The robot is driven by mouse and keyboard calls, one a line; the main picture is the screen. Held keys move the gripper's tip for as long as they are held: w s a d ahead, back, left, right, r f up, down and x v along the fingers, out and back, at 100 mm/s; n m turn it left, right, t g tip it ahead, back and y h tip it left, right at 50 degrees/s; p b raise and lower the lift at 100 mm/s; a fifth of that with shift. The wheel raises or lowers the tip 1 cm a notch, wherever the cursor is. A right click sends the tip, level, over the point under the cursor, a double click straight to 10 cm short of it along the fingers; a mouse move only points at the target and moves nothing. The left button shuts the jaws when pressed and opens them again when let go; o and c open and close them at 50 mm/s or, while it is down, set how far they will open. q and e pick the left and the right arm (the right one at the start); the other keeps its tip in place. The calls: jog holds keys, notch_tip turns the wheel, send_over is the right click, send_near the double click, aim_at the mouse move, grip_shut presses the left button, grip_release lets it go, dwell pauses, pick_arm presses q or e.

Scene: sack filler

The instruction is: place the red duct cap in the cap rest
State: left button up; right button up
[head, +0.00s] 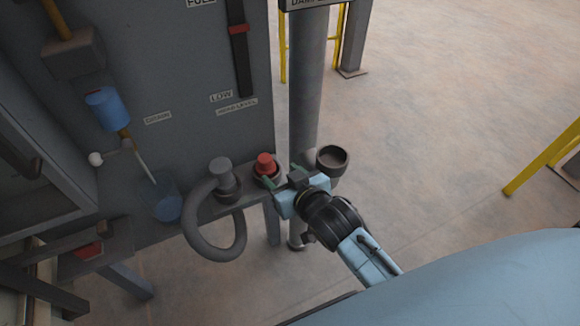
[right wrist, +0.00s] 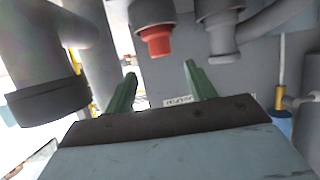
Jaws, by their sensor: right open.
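The red duct cap (head: 265,162) sits upright in a dark round holder (head: 267,176) on the grey ledge, which looks like the cap rest. In the right wrist view the cap (right wrist: 157,41) appears upside down, its lower part hidden in the dark holder (right wrist: 152,12). My right gripper (head: 282,175) is just to the right of the cap. Its two green fingers are spread with nothing between them, and the cap is beyond the fingertips (right wrist: 162,80) and apart from them. My left gripper is not in view.
A grey hose (head: 224,243) ends in a grey fitting (head: 224,177) left of the cap. An open dark pipe mouth (head: 332,158) stands right of my gripper. The grey panel (head: 190,70) is behind, with a blue cup (head: 106,108) on its left. Open floor lies to the right.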

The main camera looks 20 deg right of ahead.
jog(key=shift+s, duration=0.15)
jog(key=s+d+f+g+h, duration=0.1)
jog(key=s+d+f+g, duration=0.25)
jog(key=f, duration=0.55)
jog(key=s+d+f+g, duration=0.2)
jog(key=s+f, duration=0.2)
jog(key=f, duration=0.5)
jog(key=s+d+f+g, duration=0.2)
jog(key=s+d+f, duration=0.2)
jog(key=s+f, duration=0.3)
jog(key=s+d+f+n+g+h, duration=0.1)
jog(key=s+d+f+g, duration=0.2)
jog(key=s+f, duration=0.4)
jog(key=s, duration=0.3)
jog(key=shift+s+d+g+h, duration=0.2)
jog(key=shift+d+g+h, duration=0.1)
jog(key=shift+d+g, duration=0.05)
